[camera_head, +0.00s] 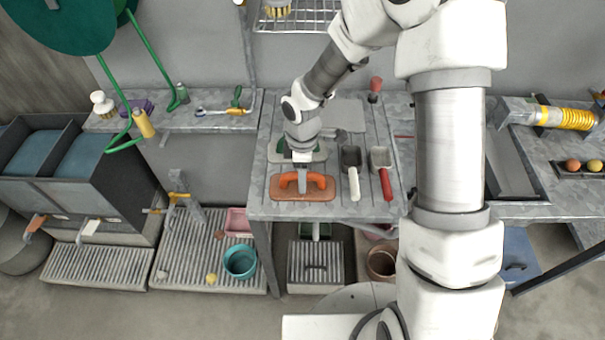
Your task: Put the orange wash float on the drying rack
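The orange wash float (320,184), with an orange pad and raised handle, lies flat near the front left of the grey metal worktop (355,206). My gripper (302,181) points down at its handle from above. The fingers are small and partly merge with the handle, so I cannot tell whether they are open or shut on it. A wire rack (317,16) is on the back wall at the top edge of the view, partly cut off. It looks like the drying rack. A yellow-bristled brush (277,8) is at its left part.
A green-handled float (317,153) lies just behind the orange one, partly hidden by my arm. Right of it lie a white-handled tool (354,183) and a red-handled tool (386,183). A red-topped item (376,86) stands at the back. My arm hides part of the right side.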

